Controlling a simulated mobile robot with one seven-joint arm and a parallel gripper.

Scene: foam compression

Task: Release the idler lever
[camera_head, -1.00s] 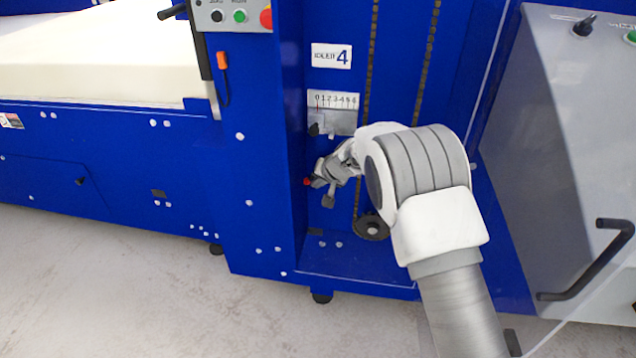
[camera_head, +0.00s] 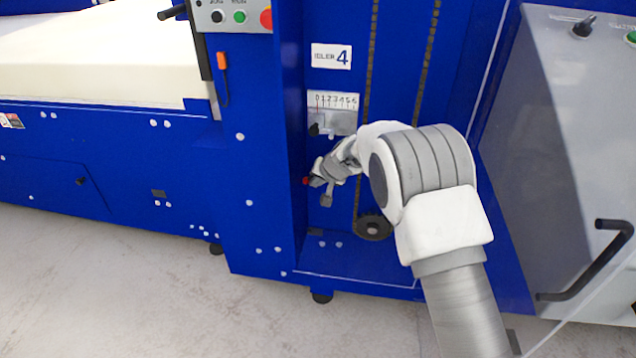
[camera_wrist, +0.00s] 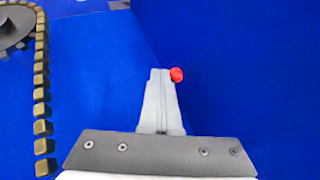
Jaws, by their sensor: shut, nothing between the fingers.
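The idler lever appears to be the part with a small red knob (camera_head: 306,181), low in the blue recess below the scale plate. The red knob also shows in the wrist view (camera_wrist: 176,74), just right of my fingertips. My gripper (camera_head: 318,178) is shut and empty, its tips close beside the knob; I cannot tell whether they touch it. In the wrist view my gripper (camera_wrist: 160,75) points straight at the blue panel. The lever's arm is hidden behind my gripper and wrist.
A scale plate (camera_head: 333,101) and an "IDLER 4" label (camera_head: 331,57) are above. A chain with a sprocket (camera_head: 373,228) runs right of the lever. A grey cabinet (camera_head: 570,130) with a black handle (camera_head: 600,262) stands at the right. White foam (camera_head: 90,60) lies at the left.

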